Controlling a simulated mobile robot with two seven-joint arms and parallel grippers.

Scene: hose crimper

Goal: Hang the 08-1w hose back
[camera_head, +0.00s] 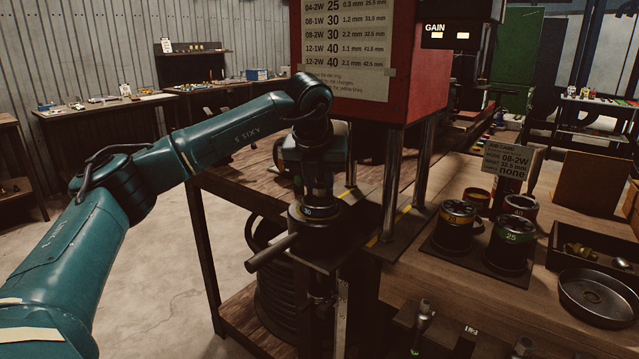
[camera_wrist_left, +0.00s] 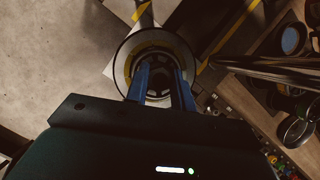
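My right gripper is out of view. No hose is clearly readable as 08-1W. A hose end with a metal fitting (camera_head: 423,318) stands upright at the bench's front edge, and another fitting (camera_head: 523,346) shows at the bottom edge. A small white label between them is unreadable.
The red press head (camera_head: 405,75) stands on metal posts (camera_head: 424,165) beside the gripper. A lever (camera_head: 272,252) sticks out below the die. Coiled black hose (camera_head: 275,305) lies beneath. Die sets (camera_head: 510,245), a job card (camera_head: 507,163) and a round metal tray (camera_head: 597,300) occupy the right bench.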

